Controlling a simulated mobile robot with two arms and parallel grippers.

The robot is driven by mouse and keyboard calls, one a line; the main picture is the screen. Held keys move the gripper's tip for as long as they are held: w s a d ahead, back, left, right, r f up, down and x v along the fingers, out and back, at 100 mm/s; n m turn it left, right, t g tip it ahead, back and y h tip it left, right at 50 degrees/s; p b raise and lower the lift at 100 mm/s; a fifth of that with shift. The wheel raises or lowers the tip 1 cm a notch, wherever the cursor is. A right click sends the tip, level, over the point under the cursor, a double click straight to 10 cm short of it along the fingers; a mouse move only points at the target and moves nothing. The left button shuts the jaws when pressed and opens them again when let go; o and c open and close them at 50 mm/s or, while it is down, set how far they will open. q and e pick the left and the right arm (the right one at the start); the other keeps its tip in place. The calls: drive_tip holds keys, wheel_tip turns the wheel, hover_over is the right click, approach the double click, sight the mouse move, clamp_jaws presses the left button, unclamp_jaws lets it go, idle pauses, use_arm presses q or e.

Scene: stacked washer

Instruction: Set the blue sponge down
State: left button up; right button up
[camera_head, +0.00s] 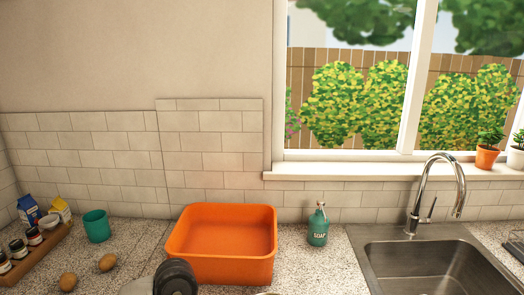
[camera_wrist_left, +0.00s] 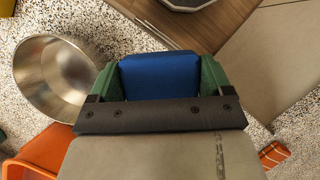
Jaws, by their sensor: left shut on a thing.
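The blue sponge (camera_wrist_left: 160,78) shows in the left wrist view as a blue block between the two green fingers of my left gripper (camera_wrist_left: 160,70). The fingers press on its left and right sides, so the gripper is shut on it. Its lower part is hidden behind the dark gripper bar. I cannot tell how high it is above the surface below. In the head view only a dark part of my left arm shows at the bottom edge; the sponge is out of sight there. My right gripper is in neither view.
An orange basin (camera_head: 220,268) stands on the speckled counter (camera_head: 335,272), left of a green soap bottle (camera_head: 318,228) and the sink (camera_head: 425,262). A teal cup (camera_head: 96,226) is further left. A metal bowl (camera_wrist_left: 38,82) is left of the sponge in the wrist view; a wooden surface (camera_wrist_left: 215,22) is beyond.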

use_arm(q)
drive_tip(key=s+a+m+g+y, duration=0.1)
drive_tip(key=s+a+m+y, duration=0.1)
drive_tip(key=a+m, duration=0.5)
drive_tip(key=shift+s+a+r+m+y, duration=0.25)
drive_tip(key=shift+a+m+y, duration=0.15)
drive_tip(key=shift+a, duration=0.3)
drive_tip(key=shift+f, duration=0.1)
